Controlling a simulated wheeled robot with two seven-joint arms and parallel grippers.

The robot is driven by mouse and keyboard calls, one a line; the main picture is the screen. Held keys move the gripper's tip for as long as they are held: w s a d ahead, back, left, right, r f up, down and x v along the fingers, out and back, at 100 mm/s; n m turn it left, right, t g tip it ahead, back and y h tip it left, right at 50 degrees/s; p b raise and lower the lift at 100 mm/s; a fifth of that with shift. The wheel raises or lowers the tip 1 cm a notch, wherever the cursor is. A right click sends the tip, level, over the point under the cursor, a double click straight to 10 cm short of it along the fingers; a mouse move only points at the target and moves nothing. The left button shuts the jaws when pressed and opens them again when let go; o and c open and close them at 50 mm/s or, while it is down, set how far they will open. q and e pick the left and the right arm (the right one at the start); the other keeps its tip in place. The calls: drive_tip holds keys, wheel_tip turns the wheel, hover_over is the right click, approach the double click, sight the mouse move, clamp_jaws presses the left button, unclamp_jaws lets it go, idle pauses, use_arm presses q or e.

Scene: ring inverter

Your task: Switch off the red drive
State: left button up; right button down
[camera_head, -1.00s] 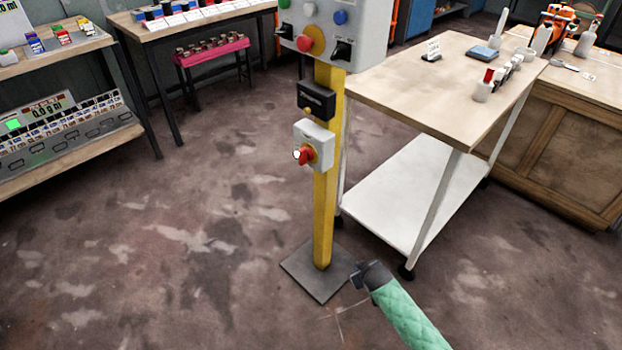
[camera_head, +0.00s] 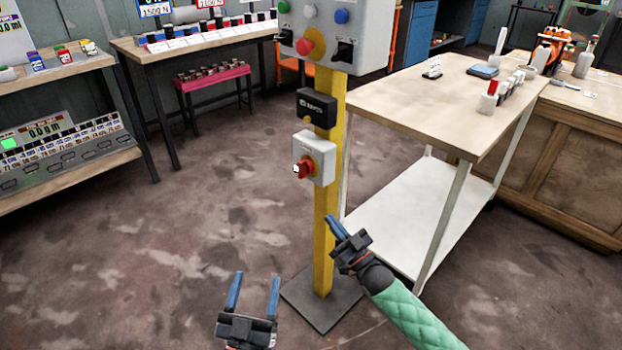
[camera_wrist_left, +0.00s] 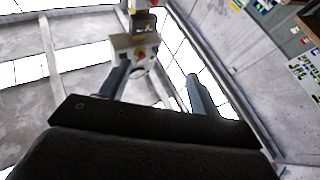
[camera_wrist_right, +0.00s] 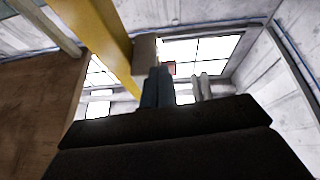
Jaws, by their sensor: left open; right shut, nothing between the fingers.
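A red rotary switch (camera_head: 302,169) with a yellow surround sits on a white box (camera_head: 321,155) on the yellow post (camera_head: 325,235). In the left wrist view the switch (camera_wrist_left: 142,53) shows beyond the left fingers. A grey control box (camera_head: 338,30) above carries a red knob (camera_head: 310,40), buttons and two black switches. My left gripper (camera_head: 254,290) is open and empty, low and left of the post. My right gripper (camera_head: 337,229) is shut and empty, below and right of the switch. The right wrist view shows its fingers (camera_wrist_right: 157,85) together below the box.
A white cart with a wooden top (camera_head: 450,78) stands right of the post. The post's dark base plate (camera_head: 320,305) lies on the floor. A small black box (camera_head: 316,106) is mounted above the switch. Benches stand at the left; the floor between is clear.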

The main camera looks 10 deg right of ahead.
use_arm(q)
drive_tip(key=s+a+r+t, duration=0.1)
drive_tip(key=s+r+t, duration=0.2)
drive_tip(key=r, duration=0.2)
drive_tip(key=shift+s+a+r+t+h, duration=0.15)
drive_tip(key=shift+a+r+t+h, duration=0.1)
drive_tip(key=shift+r+t+h, duration=0.1)
use_arm(e)
drive_tip(key=s+d+r+t+y, duration=0.1)
drive_tip(key=s+r+t+y, duration=0.1)
drive_tip(key=r, duration=0.3)
drive_tip(key=shift+s+r+y, duration=0.3)
drive_tip(key=shift+s+y, duration=0.5)
drive_tip(key=shift+s, duration=0.1)
